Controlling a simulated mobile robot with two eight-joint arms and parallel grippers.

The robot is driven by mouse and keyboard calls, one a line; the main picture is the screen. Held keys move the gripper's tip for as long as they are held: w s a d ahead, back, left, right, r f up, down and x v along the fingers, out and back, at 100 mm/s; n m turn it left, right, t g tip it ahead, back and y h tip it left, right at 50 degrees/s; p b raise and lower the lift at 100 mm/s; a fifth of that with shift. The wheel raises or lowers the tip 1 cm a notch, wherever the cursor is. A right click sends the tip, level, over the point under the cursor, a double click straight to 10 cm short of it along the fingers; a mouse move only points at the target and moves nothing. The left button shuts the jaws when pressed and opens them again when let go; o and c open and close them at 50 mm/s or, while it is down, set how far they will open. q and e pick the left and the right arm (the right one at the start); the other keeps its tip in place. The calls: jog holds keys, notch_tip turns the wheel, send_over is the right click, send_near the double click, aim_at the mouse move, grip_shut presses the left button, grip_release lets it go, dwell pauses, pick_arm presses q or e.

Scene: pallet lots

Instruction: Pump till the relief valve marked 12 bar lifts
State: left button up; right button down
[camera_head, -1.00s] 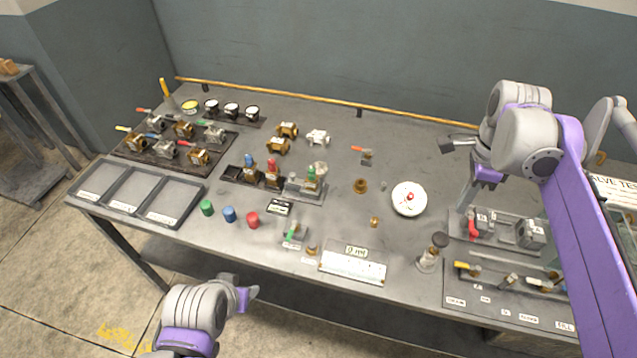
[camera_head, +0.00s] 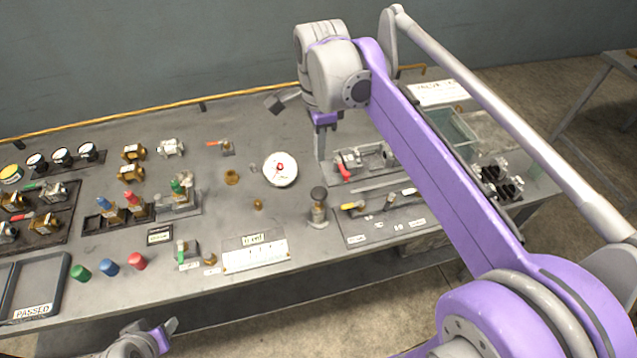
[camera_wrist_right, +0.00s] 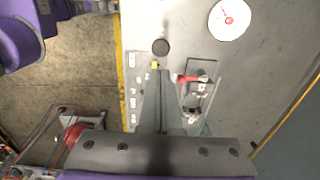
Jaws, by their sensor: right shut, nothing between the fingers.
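My right gripper (camera_head: 320,150) hangs over the bench beside a valve fixture with a red lever (camera_head: 343,172). It is shut and empty. The lever also shows in the right wrist view (camera_wrist_right: 188,78), right of the fingers. A black-knobbed upright cylinder (camera_head: 318,205), perhaps the pump, stands nearer the front edge, apart from the gripper. The white dial (camera_head: 281,169) with a red centre lies left of the gripper. I cannot read a 12 bar mark. My left gripper (camera_head: 168,330) is at the front; its jaws are unclear.
A plate with a yellow lever (camera_head: 353,205) and labels lies at the front right. Blue (camera_head: 109,263), red and green caps stand near the front edge. A clear bin (camera_head: 452,134) is behind my right arm.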

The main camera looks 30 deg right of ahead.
aim_at(319, 192)
notch_tip(319, 192, down, 12)
jog(key=shift+w+f, duration=0.1)
jog(key=shift+f, duration=0.1)
dwell(0.4)
